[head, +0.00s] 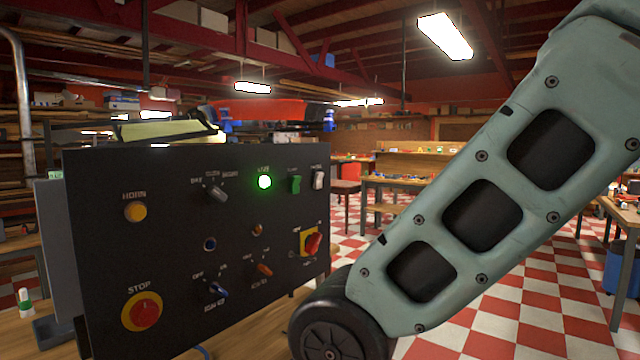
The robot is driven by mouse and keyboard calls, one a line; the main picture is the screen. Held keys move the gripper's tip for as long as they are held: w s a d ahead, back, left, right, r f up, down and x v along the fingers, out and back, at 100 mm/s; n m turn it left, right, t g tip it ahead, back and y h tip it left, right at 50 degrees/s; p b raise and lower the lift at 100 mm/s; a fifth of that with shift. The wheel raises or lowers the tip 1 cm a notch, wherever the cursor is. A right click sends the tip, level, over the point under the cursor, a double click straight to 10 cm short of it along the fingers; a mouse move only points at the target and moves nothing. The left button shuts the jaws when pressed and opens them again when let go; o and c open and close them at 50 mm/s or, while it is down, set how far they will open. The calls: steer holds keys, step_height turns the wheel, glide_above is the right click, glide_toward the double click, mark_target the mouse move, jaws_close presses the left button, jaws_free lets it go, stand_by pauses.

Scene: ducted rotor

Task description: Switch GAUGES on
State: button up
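A black control panel (160,265) stands on a wooden bench at the left, its face turned toward me. No label reading GAUGES is legible. Along the top are a three-way knob (217,192), a lit green lamp (264,182), a green switch (296,184) and a white switch (318,180). Lower down are a blue-tipped selector (218,290) with an OFF mark, an orange selector (264,269) and a red rotary switch (312,243) on a yellow plate. Their exact settings are hard to tell. My arm crosses the right side; my gripper is out of view.
A yellow HORN button (135,211) and a red STOP button (145,312) sit on the panel's left. A red and blue object (262,112) shows above the panel. A small green-and-white bottle (25,301) stands at far left. Checkered floor (500,325) lies open at right.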

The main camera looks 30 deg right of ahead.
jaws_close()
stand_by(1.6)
